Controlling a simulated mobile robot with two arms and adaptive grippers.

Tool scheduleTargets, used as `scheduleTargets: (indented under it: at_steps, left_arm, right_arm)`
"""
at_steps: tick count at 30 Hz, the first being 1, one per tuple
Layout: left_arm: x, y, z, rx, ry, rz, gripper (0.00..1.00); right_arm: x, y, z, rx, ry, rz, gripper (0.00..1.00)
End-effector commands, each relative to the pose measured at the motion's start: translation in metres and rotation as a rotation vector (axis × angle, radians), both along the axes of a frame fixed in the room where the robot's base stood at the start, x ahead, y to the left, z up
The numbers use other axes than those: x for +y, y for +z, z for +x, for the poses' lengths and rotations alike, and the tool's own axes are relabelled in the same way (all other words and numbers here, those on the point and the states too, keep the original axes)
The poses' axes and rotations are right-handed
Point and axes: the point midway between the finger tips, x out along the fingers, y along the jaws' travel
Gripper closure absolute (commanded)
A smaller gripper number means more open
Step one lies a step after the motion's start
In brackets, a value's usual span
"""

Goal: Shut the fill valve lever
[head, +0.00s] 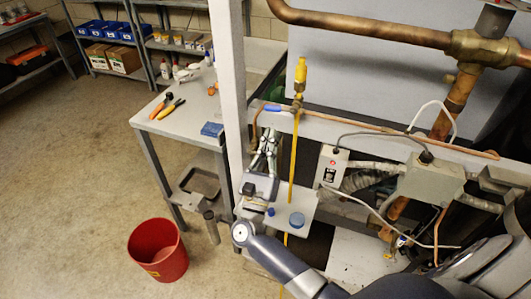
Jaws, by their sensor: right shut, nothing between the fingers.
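The fill valve lever (272,107) is a small blue handle pointing left from a brass valve body (297,106) on the white rack beam. A yellow fitting (301,75) stands above the valve and a yellow hose (292,165) hangs below it. My right gripper (269,140) points up just below the lever. Its fingers are closed together and empty, and they appear apart from the lever. My left gripper is not in view.
A white post (232,100) stands left of the lever. A thin copper pipe (370,127) runs right from the valve. A switch box (331,167) is to the right. A small shelf (305,200) holds blue caps. A red bucket (157,250) stands on the open floor.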

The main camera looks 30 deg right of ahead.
Motion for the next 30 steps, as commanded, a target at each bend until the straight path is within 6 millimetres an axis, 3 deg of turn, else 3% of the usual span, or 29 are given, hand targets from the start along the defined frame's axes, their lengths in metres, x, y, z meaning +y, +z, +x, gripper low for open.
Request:
scheduleTargets:
  at_steps: [1,6,21,26,30]
  left_arm:
    - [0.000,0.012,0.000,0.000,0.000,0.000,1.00]
    - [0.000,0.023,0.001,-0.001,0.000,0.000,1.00]
    - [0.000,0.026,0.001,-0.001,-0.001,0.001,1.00]
    - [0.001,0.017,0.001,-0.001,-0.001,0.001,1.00]
    - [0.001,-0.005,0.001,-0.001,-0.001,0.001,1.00]
  right_arm:
    - [0.001,0.015,0.001,-0.001,0.002,0.000,1.00]
    - [0.000,0.030,0.005,0.000,0.001,0.000,1.00]
    - [0.000,0.036,0.007,0.000,0.001,0.000,1.00]
    - [0.001,0.035,0.008,-0.014,0.001,0.013,1.00]
    - [0.002,0.039,0.011,-0.053,0.000,0.047,1.00]
